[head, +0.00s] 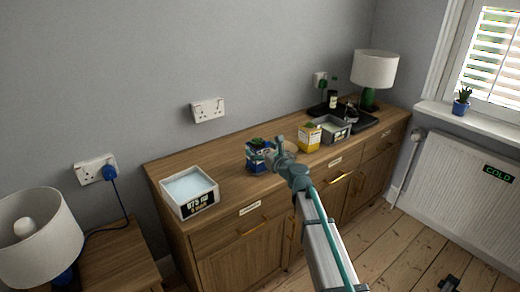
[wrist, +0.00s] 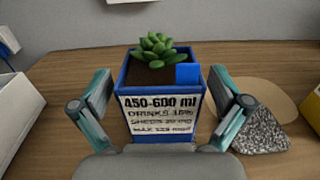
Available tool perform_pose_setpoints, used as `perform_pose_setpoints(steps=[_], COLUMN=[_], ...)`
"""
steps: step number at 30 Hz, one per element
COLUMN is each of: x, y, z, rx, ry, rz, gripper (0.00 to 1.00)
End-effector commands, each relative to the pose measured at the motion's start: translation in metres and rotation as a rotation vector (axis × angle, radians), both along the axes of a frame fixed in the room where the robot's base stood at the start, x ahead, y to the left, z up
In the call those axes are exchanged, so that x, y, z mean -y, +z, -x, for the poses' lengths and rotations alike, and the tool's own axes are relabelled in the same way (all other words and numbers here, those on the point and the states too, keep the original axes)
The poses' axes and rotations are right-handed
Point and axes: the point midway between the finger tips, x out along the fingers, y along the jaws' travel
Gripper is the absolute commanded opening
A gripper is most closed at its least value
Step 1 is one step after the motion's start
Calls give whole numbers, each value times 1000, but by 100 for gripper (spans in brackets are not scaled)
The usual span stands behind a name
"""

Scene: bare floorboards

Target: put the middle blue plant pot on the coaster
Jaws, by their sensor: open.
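The blue plant pot (wrist: 124,102) holds a green succulent and has a white printed label on its front. It stands upright on the wooden sideboard, and it also shows in the head view (head: 254,160), partly behind my gripper. My gripper (wrist: 160,76) is open, with one finger on each side of the pot; I see gaps between the fingers and the pot's sides. A flat tan round piece (wrist: 262,92), which looks like a coaster, lies just right of the pot. A grey speckled piece (wrist: 263,134) lies in front of it, partly hidden by the right finger.
A white labelled box (head: 189,190) stands left of the pot. A yellow box (head: 309,138), a grey tray (head: 334,134) and a lamp (head: 375,70) stand to the right. Another blue pot (head: 461,107) is on the windowsill. Bare wood lies behind the pot.

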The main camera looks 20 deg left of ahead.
Motion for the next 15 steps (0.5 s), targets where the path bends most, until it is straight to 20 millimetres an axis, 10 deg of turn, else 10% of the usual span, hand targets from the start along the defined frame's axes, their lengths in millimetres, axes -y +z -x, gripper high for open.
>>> perform_pose_setpoints(steps=[15], x=[44], y=[3], z=[31], rx=[1], ry=[-2], rz=[1], gripper=[100])
